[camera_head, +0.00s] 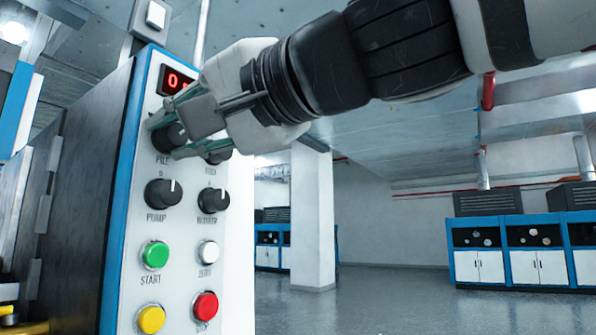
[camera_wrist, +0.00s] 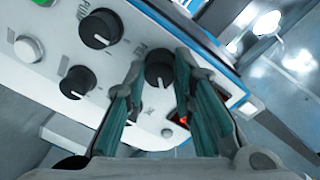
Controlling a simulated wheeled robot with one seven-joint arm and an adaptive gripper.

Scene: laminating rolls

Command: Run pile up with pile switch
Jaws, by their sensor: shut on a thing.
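The pile switch (camera_head: 165,137) is a black rotary knob above the word PILE on the white control panel (camera_head: 185,235). My gripper (camera_head: 168,138) reaches it from the upper right, with one finger above the knob and one below. In the wrist view the knob (camera_wrist: 159,72) sits between my two green-grey fingers, which are shut on it. My fingers hide part of the knob, so its pointer is hard to read in the head view. A red digital display (camera_head: 176,80) above shows a 0, the rest covered by my gripper.
Below are the PUMP knob (camera_head: 164,193) and another black knob (camera_head: 213,200). Lower down are green (camera_head: 155,255), white (camera_head: 208,252), yellow (camera_head: 151,319) and red (camera_head: 205,306) buttons. A knob right of the pile switch is partly hidden. Open floor lies right.

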